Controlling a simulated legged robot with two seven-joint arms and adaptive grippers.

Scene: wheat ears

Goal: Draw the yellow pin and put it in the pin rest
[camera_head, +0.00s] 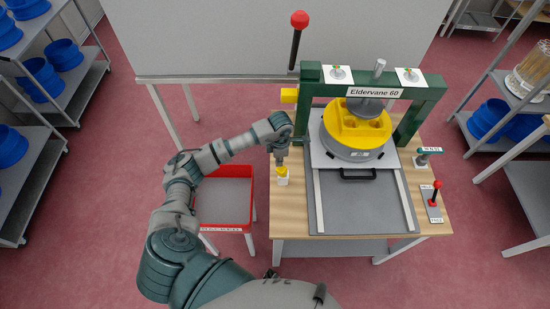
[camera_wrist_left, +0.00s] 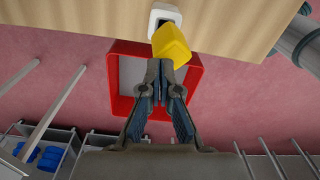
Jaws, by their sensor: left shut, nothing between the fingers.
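A yellow block-shaped pin head (camera_head: 282,169) is at the white pin rest (camera_head: 283,181) on the table's left front part. In the left wrist view the yellow head (camera_wrist_left: 172,43) lies just beyond my fingertips and partly covers the white rest (camera_wrist_left: 164,13), with a dark opening showing beside it. I cannot tell how deep the pin sits. My left gripper (camera_head: 280,158) points down just above it; the wrist view shows its fingers (camera_wrist_left: 164,75) shut and empty. Another yellow block (camera_head: 289,96) is on the press frame's left post. My right gripper is out of view.
The green press frame (camera_head: 308,110) holds a yellow-topped round part (camera_head: 357,122) on a grey plate. A red-ball lever (camera_head: 299,20) rises at its left. A red-rimmed tray (camera_head: 250,197) stands left of the table. Small red-knobbed lever (camera_head: 436,186) is at right.

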